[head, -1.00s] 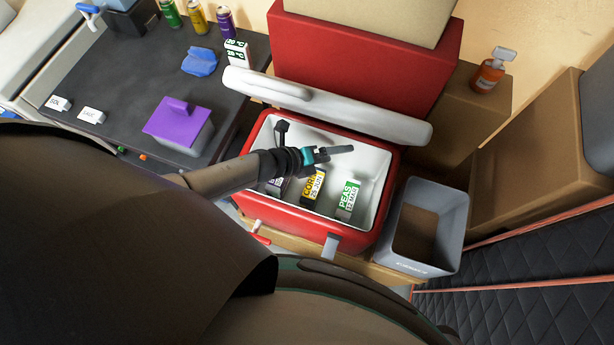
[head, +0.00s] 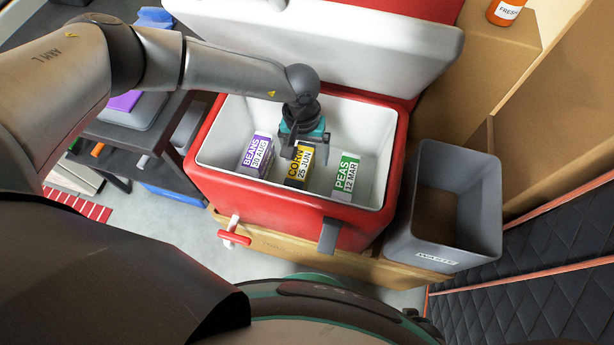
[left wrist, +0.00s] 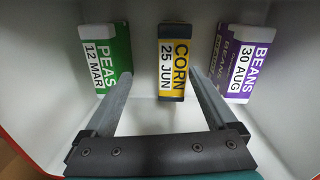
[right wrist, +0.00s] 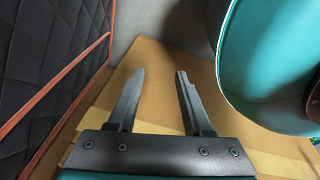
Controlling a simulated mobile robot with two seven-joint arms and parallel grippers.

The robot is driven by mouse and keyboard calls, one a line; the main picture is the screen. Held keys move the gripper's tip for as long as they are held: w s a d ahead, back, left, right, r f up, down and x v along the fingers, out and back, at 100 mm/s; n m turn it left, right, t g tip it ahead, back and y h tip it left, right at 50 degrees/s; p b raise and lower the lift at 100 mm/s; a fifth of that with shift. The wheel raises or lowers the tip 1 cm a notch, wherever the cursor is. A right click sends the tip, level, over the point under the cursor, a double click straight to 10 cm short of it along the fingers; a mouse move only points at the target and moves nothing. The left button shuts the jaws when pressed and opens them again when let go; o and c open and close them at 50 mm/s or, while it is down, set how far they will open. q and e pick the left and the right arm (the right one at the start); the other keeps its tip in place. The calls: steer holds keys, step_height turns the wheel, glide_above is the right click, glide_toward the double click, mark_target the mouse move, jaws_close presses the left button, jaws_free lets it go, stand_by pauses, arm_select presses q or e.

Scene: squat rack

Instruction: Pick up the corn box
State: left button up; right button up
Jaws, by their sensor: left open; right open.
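The corn box (head: 299,168), yellow and black with a "CORN 25 JUN" label, stands in the white-lined red cooler (head: 202,140). The beans box (head: 256,155) is to its left and the peas box (head: 346,177) to its right. My left gripper (head: 298,152) is over the cooler, pointing down, just above and behind the corn box. In the left wrist view the corn box (left wrist: 173,62) lies ahead, centred between the open fingers (left wrist: 162,85), which are empty. My right gripper (right wrist: 153,75) is open and empty, low beside a tan wooden surface.
The cooler's white lid (head: 330,40) is raised behind it. A grey waste bin (head: 465,240) stands to the right. A red-handled drain tap (head: 234,234) and a grey latch (head: 329,236) stick out at the cooler's front. Dark padding (right wrist: 45,60) is left of my right gripper.

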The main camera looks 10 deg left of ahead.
mark_target(301, 164)
arm_select(q)
steer(key=shift+w+a+f+m+y, duration=0.2)
steer(key=shift+w+a+m+y, duration=0.15)
steer(key=shift+a, duration=0.25)
steer(key=shift+a+f, duration=0.2)
step_height(301, 164, down, 4)
steer(key=shift+s+f+b, duration=0.1)
steer(key=shift+f+b, duration=0.15)
steer(key=shift+b, duration=0.8)
steer(key=shift+f+b, duration=0.9)
steer(key=shift+f, duration=1.05)
step_height(301, 164, down, 2)
steer(key=shift+b, duration=0.5)
steer(key=shift+f, duration=0.45)
arm_select(e)
steer(key=w+a+r, duration=0.5)
steer(key=w+a, duration=0.1)
steer(key=w, duration=0.1)
steer(key=shift+w+a+y, duration=0.15)
steer(key=shift+w+y, duration=0.15)
steer(key=shift+w, duration=0.1)
arm_select(q)
jaws_close()
